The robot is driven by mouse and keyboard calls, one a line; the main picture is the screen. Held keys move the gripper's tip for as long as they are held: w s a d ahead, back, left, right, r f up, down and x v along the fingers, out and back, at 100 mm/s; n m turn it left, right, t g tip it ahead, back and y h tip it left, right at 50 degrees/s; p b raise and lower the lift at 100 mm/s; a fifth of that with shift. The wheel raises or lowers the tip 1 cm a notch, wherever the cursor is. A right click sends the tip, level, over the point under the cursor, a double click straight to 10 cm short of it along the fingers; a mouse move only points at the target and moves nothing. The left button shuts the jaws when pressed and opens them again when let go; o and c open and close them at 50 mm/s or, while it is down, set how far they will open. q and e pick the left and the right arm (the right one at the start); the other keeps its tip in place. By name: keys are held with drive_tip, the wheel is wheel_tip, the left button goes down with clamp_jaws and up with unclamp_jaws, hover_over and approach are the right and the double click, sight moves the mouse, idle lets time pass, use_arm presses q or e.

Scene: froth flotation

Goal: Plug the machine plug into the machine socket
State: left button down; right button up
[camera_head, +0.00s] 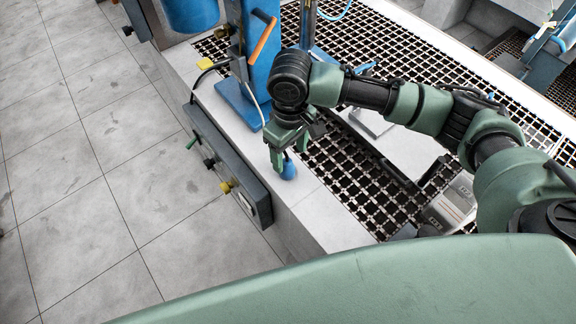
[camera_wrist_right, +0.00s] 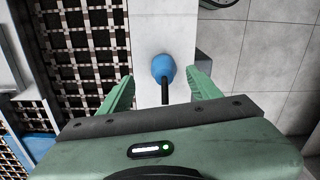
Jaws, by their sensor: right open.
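My right gripper (camera_head: 288,156) is open and points down above the white ledge. A blue bulb-shaped thing (camera_head: 288,171) with a dark stem stands below it; in the right wrist view the blue bulb (camera_wrist_right: 162,66) shows between and beyond the fingers, apart from both. A yellow block (camera_head: 206,63) by a black cable lies on the ledge near the blue machine stand; it looks like the machine plug. A dark grey box (camera_head: 213,150) on the ledge's side carries a yellow piece (camera_head: 227,187), maybe the machine socket. My left gripper is not in view.
The blue machine stand (camera_head: 240,101) with an orange-handled lever (camera_head: 264,40) rises from the ledge. A green piece (camera_head: 191,142) and a black one also stick out of the box. A dark grating (camera_head: 345,185) lies right of the ledge; the tiled floor at left is clear.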

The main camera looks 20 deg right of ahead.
sight(286, 160)
drive_tip(key=shift+a, duration=0.15)
drive_tip(key=shift+a+f, duration=0.1)
drive_tip(key=shift+f, duration=0.05)
wheel_tip(286, 160, down, 4)
drive_tip(key=shift+w+a+r+p, duration=0.1)
drive_tip(key=shift+w+r+p, duration=0.05)
drive_tip(key=shift+p, duration=0.7)
drive_tip(key=shift+f, duration=0.55)
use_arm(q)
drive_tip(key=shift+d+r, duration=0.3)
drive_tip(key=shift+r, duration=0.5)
use_arm(e)
drive_tip(key=c, duration=1.3)
drive_tip(key=shift+c, duration=0.2)
drive_tip(key=shift+r, duration=0.1)
